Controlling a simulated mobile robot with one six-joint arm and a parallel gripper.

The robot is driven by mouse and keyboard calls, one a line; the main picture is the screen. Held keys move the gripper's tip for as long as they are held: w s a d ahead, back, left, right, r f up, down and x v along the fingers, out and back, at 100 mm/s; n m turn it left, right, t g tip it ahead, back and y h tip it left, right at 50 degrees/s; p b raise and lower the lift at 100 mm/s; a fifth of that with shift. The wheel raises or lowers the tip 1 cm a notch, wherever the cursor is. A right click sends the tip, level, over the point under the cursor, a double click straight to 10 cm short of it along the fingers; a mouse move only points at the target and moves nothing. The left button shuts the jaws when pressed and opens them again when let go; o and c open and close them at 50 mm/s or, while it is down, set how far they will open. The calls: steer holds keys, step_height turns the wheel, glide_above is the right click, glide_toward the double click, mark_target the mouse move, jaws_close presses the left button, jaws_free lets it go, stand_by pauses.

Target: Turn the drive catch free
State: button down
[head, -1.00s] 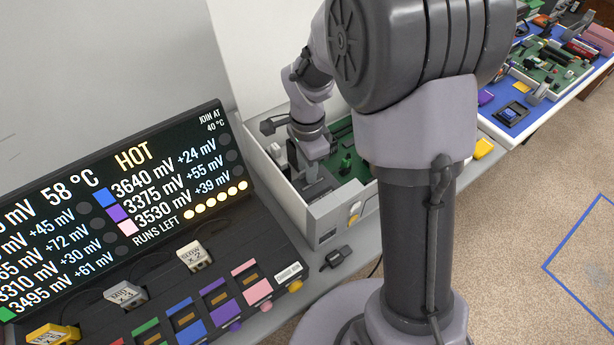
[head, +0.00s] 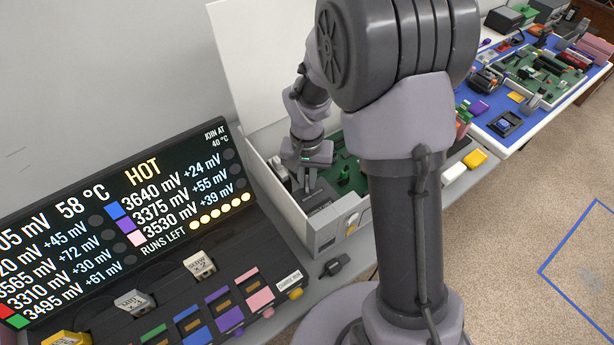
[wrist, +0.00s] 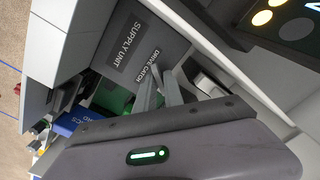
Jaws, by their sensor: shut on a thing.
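My gripper (head: 308,184) points down into the open white computer case (head: 352,240), at its near left part. In the wrist view, the two fingers (wrist: 163,92) are close together beside the printed words DRIVE CATCH on the dark grey supply unit (wrist: 125,45). The jaws are shut on a small part there, which looks to be the drive catch; the fingers hide most of it, so its angle cannot be told. The supply unit also shows in the head view (head: 322,222), below the gripper.
A green board (head: 347,177) lies inside the case. The case walls stand close around my gripper. A console (head: 120,220) reading HOT and 58 °C stands at the left. A blue mat with parts (head: 500,125) is at the right.

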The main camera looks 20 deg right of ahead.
mark_target(307, 181)
steer(key=n, duration=0.2)
steer(key=n+p, duration=0.2)
steer(key=n, duration=0.1)
steer(key=shift+r+n, duration=0.3)
steer(key=c, duration=1.6)
jaws_free()
steer(key=shift+f+b, duration=0.3)
steer(key=shift+b, duration=0.1)
step_height(307, 181, up, 6)
steer(key=p, duration=0.5)
steer(key=shift+r, duration=0.2)
steer(key=shift+f, duration=0.15)
